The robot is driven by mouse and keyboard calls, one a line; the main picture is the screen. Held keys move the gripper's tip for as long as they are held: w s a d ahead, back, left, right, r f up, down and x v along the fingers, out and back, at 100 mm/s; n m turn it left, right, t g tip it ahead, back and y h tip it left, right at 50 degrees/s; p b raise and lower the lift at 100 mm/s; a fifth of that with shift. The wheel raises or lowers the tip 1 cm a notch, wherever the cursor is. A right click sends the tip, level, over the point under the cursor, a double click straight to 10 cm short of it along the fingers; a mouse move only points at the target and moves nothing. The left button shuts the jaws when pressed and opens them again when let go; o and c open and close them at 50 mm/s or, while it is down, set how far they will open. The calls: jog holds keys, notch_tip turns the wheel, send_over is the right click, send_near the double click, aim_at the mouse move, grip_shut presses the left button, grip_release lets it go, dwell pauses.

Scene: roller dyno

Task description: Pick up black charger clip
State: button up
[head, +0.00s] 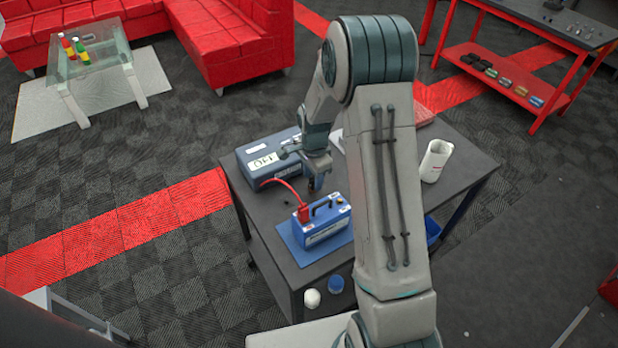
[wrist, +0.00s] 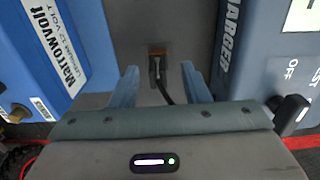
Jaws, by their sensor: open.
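The black charger clip (wrist: 157,66) lies on the dark cart top in the wrist view, with brownish jaws at its far end and a black cable trailing toward me. My gripper (wrist: 158,70) is open, with one finger on each side of the clip and gaps left and right. I cannot tell how far above the clip the fingertips are. In the head view my gripper (head: 316,184) points down between the blue charger (head: 262,172) and the blue battery (head: 325,228); the black clip is not clearly visible there. A red clip (head: 304,212) sits on the battery.
The battery (wrist: 50,60) stands close on the left and the charger (wrist: 240,75) close on the right in the wrist view. A red cable (head: 288,187) arches from charger to battery. A blue mat (head: 290,245) and a white cylinder (head: 436,161) are on the cart (head: 465,170).

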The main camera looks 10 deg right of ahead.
jog(key=shift+f, duration=0.65)
grip_shut()
jog(key=shift+r, duration=0.15)
